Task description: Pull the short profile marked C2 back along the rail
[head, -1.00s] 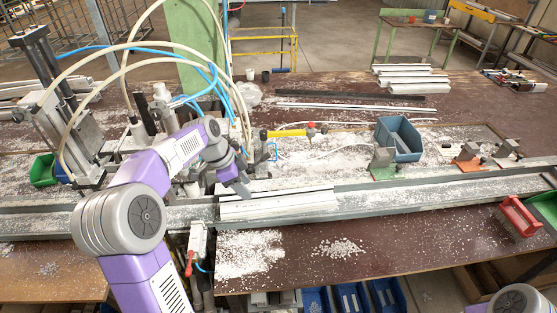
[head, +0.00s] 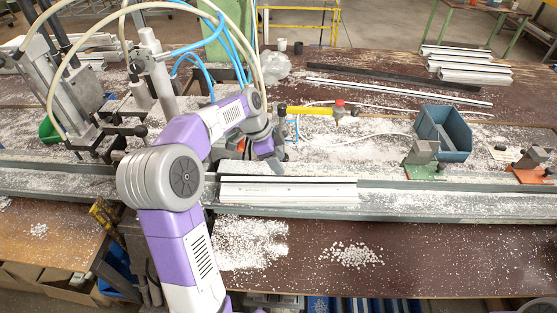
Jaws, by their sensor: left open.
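A short pale profile (head: 290,193) lies lengthwise on the long grey rail (head: 440,206) in the middle of the head view. Small dark marks on its front face are too small to read, so I cannot confirm C2. My left gripper (head: 276,165) is open and points down just behind the profile's upper edge, left of its middle. Its fingertips are small and partly dark, and I cannot tell whether they touch the profile. My left arm hides part of the rail at the profile's left. My right gripper is out of the picture.
A blue-grey bin (head: 443,133) and a green-based clamp (head: 424,160) stand behind the rail at right. A yellow tool with a red knob (head: 338,106) lies behind my gripper. White chips (head: 350,254) litter the bench. Hoses and a clamp machine (head: 75,95) crowd the left.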

